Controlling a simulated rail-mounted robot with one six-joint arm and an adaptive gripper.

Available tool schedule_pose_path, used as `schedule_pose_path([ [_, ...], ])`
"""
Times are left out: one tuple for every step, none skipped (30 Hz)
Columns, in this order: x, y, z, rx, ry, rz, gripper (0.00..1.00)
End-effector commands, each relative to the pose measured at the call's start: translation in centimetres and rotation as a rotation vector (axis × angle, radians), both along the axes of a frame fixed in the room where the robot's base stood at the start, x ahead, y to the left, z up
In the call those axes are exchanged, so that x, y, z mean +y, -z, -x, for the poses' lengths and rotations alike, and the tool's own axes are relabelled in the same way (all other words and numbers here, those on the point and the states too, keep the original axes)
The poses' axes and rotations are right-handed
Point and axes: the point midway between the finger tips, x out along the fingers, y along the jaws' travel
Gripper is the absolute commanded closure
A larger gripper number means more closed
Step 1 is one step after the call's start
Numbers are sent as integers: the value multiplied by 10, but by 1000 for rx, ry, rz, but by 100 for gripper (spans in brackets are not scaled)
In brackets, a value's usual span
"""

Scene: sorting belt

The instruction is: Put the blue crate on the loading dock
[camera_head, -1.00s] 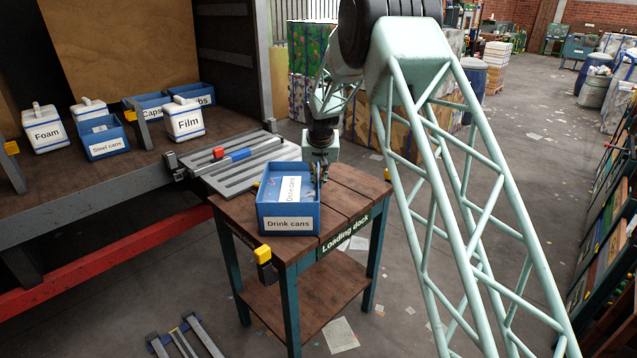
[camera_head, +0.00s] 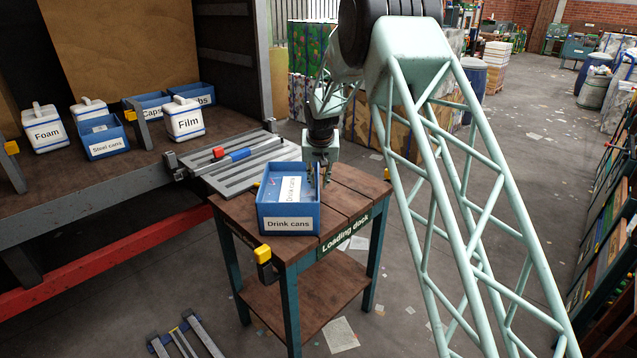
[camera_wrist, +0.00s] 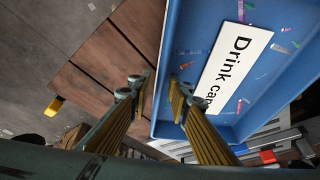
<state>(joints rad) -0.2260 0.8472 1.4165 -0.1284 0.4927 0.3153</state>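The blue crate (camera_head: 288,211), labelled "Drink cans", stands upright on the wooden top of the loading dock table (camera_head: 345,205). In the wrist view the crate (camera_wrist: 185,30) holds a white label sheet and small coloured scraps. My gripper (camera_head: 319,178) is at the crate's right wall. In the wrist view its two fingers (camera_wrist: 157,92) are apart, one outside the wall over the table boards and one on the crate's inner side. The wall lies between them with visible gaps, so the gripper is open. The underside of the crate is hidden.
A grey slatted platform (camera_head: 230,170) with a red and blue bar adjoins the table's back left. On the left deck stand a Foam container (camera_head: 44,132), a Film container (camera_head: 184,122) and a Steel cans crate (camera_head: 105,148). The right table boards are clear.

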Motion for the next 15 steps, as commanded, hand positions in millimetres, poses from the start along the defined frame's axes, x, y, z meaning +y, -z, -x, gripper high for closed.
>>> schedule_pose_path([
  [0, -3, 0, -1, 0, 0, 82],
  [0, -4, 1, -1, 0, 0, 82],
  [0, -6, 1, -1, 0, 0, 82],
  [0, -8, 2, -2, 0, 0, 82],
  [0, -10, 3, -2, 0, 0, 82],
  [0, -13, 4, -2, 0, 0, 82],
  [0, -15, 5, -2, 0, 0, 82],
  [0, -18, 6, -1, 0, 0, 82],
  [0, -21, 8, -1, 0, 0, 82],
  [-1, -24, 9, 0, 0, 0, 82],
  [-1, -27, 11, 0, 0, 0, 82],
  [-1, -31, 12, -1, 0, 0, 82],
  [-1, -35, 14, -1, 0, 0, 82],
  [-1, -38, 15, -2, 0, 0, 82],
  [-1, -43, 16, -2, 0, 0, 82],
])
